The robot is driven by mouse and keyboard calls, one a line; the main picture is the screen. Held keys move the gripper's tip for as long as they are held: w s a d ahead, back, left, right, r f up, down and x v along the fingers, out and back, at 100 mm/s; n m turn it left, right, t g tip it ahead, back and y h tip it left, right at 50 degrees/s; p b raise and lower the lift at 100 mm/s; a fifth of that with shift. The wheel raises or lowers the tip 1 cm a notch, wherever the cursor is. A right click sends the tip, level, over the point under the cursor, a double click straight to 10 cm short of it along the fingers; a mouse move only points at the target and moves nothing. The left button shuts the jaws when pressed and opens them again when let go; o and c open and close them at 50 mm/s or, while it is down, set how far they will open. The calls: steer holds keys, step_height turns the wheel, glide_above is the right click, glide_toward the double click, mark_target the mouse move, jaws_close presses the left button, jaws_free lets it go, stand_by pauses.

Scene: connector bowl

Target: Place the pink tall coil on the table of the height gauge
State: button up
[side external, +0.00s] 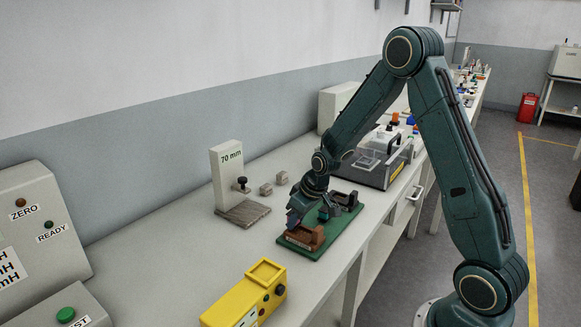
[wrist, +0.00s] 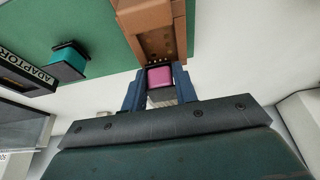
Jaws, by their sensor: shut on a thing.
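My gripper (wrist: 158,90) is shut on the pink tall coil (wrist: 160,77), which sits between its two blue fingers in the wrist view. The coil's far end is close to the edge of a brown block (wrist: 158,32); I cannot tell whether they touch. In the side view my gripper (side external: 297,217) is low over the near end of the green board (side external: 296,247), just above the brown block (side external: 306,238), and mostly hides the coil. The height gauge (side external: 228,172), a pale upright marked 70 mm, stands to the left with its flat grey table (side external: 243,214) bare.
Small grey blocks (side external: 266,188) lie behind the gauge table. A teal piece (wrist: 67,60) and a dark adaptor holder (wrist: 28,73) are on the board. A yellow box (side external: 245,296) stands in front, a clear-lidded case (side external: 375,164) behind. Bench between gauge and board is clear.

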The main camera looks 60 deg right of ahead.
steer(key=shift+d, duration=0.25)
steer(key=shift+f, duration=0.1)
steer(key=shift+w, duration=0.25)
steer(key=w, duration=1.3)
steer(key=shift+w, duration=0.3)
steer(key=shift+w, duration=1.9)
steer(key=shift+f, duration=0.65)
steer(key=o, duration=1)
steer(key=shift+c, duration=0.2)
